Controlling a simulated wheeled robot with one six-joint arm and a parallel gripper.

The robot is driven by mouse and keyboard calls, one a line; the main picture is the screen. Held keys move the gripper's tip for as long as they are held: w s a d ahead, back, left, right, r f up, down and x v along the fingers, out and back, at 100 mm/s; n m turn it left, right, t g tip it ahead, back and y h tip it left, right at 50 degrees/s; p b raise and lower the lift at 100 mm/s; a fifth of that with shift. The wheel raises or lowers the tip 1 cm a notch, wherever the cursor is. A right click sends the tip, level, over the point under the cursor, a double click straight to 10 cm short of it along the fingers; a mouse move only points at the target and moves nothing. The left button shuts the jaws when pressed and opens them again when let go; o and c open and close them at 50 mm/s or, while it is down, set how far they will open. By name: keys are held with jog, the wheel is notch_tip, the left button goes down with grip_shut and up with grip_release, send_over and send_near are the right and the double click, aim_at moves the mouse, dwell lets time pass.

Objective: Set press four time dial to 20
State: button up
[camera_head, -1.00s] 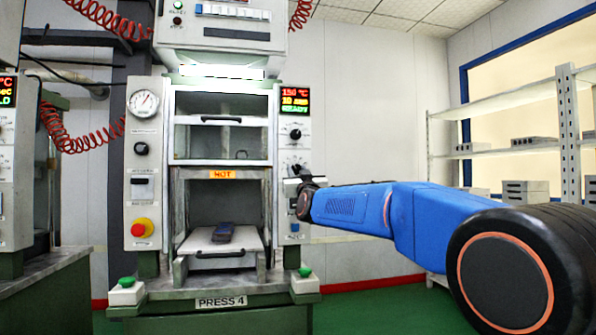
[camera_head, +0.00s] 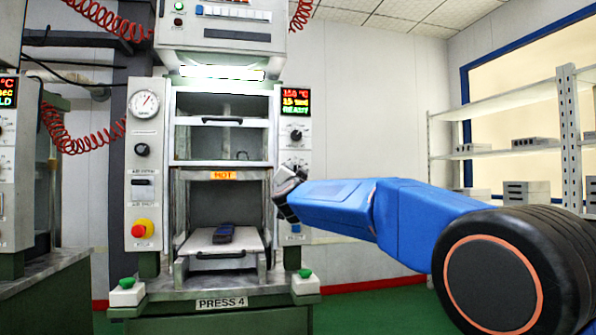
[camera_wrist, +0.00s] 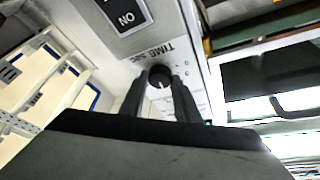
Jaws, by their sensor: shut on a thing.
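The press four time dial (camera_wrist: 160,77) is a small black round knob with a pale pointer mark, below the word TIME in the wrist view. My gripper (camera_wrist: 161,82) has a dark finger on each side of it and is shut on it. In the head view my gripper (camera_head: 290,180) is at the right-hand panel of press 4 and hides the dial. The press display (camera_head: 295,101) has a red line reading about 150 °C, a yellow time line too blurred to read surely, and a green line below.
A second black knob (camera_head: 296,135) sits above my gripper on the same panel. Shelves (camera_head: 500,120) stand at the right.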

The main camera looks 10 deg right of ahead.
jog(key=shift+a+r+m+g+h, duration=0.15)
jog(key=shift+m+g+h, duration=0.35)
jog(key=shift+m, duration=0.9)
jog(key=shift+a+r+m+g+h, duration=0.1)
jog(key=shift+m+g+h, duration=0.35)
jog(key=shift+m, duration=0.95)
jog(key=o, duration=1)
jog(key=shift+o, duration=0.2)
jog(key=v, duration=1.7)
jog(key=shift+s+r, duration=0.2)
jog(key=shift+s, duration=0.15)
jog(key=shift+y, duration=0.25)
